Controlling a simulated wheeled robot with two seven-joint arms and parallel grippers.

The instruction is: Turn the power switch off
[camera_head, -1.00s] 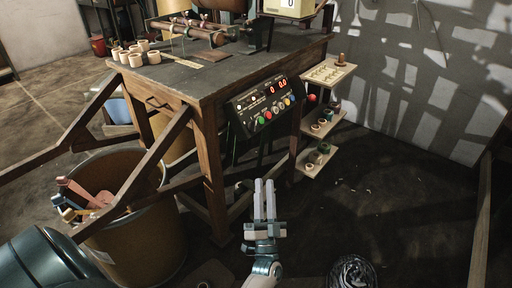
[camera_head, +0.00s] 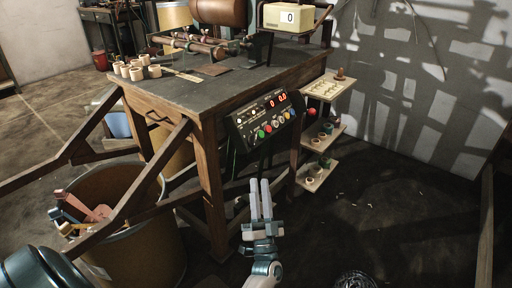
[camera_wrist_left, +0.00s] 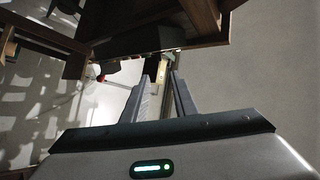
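A black control panel (camera_head: 246,128) is mounted on the near right side of the wooden workbench (camera_head: 205,95). It has lit red digits (camera_head: 277,100), a row of coloured buttons and several small pale controls. I cannot tell which control is the power switch; the labels are too small. My left gripper (camera_head: 260,184) is below the panel, apart from it, with its fingers pointing up. In the left wrist view, its fingers (camera_wrist_left: 162,78) are parted with an empty gap, and the bench's dark wood shows beyond. My right gripper is not in view.
A brown barrel (camera_head: 150,250) with tools stands at lower left, beside slanted wooden rails (camera_head: 150,180). A shelf rack (camera_head: 318,178) with small items stands right of the panel. Tape-like rolls (camera_head: 136,73) and a winding machine (camera_head: 205,45) are on the bench. Floor at right is mostly clear.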

